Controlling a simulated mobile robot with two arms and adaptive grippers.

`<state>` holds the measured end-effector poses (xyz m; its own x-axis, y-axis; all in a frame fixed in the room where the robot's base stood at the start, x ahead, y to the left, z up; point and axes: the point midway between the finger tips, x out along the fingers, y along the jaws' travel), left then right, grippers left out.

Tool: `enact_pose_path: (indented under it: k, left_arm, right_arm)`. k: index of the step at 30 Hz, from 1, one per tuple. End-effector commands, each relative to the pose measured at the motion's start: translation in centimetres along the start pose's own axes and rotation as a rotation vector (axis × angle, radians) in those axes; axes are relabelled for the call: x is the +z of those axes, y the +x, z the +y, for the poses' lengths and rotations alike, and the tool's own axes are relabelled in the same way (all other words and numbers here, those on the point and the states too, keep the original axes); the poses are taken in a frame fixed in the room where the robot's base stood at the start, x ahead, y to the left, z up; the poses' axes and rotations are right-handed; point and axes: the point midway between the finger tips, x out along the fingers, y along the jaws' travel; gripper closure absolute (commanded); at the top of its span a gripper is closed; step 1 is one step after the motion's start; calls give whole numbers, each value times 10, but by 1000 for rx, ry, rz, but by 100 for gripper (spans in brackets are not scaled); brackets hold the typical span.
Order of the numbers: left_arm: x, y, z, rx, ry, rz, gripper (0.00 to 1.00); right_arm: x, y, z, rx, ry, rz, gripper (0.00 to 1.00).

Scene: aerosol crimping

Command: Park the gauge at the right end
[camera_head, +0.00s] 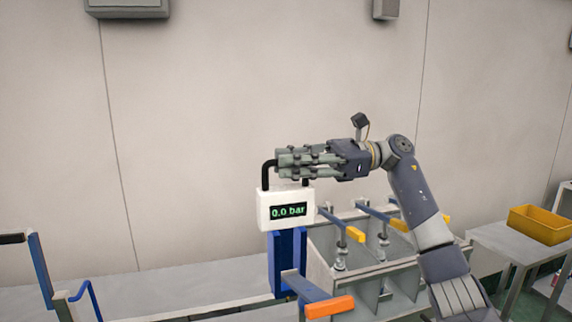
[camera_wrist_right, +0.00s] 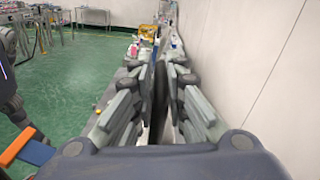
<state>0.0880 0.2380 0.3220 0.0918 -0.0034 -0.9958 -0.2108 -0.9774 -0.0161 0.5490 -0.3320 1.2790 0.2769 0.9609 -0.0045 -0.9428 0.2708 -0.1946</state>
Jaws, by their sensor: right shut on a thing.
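The gauge (camera_head: 285,199) is a white box with a black handle and a dark display that reads 0.0 bar in green. It is upright near the middle of the head view. My right gripper (camera_head: 283,160) reaches in from the right and is shut on the gauge's black handle, just above the box. In the right wrist view the dark handle (camera_wrist_right: 158,95) shows between the fingers. A blue post (camera_head: 288,262) stands directly below the gauge; I cannot tell whether they touch. My left gripper is not in view.
A larger orange handle (camera_head: 329,307) is in front. A yellow bin (camera_head: 540,225) sits on a side table at the far right. The bench (camera_head: 170,289) left of the post is mostly clear.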

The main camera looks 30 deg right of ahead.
Motion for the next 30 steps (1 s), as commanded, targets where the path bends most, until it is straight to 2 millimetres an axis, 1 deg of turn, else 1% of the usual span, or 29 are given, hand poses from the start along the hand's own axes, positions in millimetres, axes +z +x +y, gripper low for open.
enact_pose_path:
  k: [1, 4, 5, 6, 7, 8, 17, 18, 20, 22, 26, 29, 30]
  left_arm:
    - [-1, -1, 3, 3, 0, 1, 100]
    - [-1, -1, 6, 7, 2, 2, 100]
    - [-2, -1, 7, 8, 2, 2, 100]
    - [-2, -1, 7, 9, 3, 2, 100]
    - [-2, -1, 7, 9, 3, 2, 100]
    - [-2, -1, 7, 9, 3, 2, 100]
    - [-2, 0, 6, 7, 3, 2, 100]
    - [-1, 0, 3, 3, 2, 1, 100]
    - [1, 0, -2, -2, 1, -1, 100]
    - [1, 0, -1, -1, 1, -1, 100]
    - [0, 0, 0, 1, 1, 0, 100]
    - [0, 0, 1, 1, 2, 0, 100]
    - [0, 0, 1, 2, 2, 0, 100]
  right_arm:
    - [6, -3, -1, -8, -11, -8, 100]
    - [6, -3, -1, -9, -11, -8, 100]
    - [6, -3, -1, -9, -11, -8, 86]
    - [6, -3, -1, -10, -10, -8, 76]
    - [6, -3, -1, -10, -10, -9, 70]
    - [6, -3, -1, -10, -9, -9, 69]
    - [3, -2, -1, -6, -5, -5, 69]
    - [3, -2, -1, -6, -4, -5, 69]
    - [3, -3, -1, -6, -3, -4, 69]
    - [2, -7, -1, -6, -2, -3, 69]
    - [2, -25, -1, -10, -2, -3, 69]
    - [3, -48, -2, -12, -1, -5, 69]
    - [3, -58, -1, -12, -3, -6, 69]
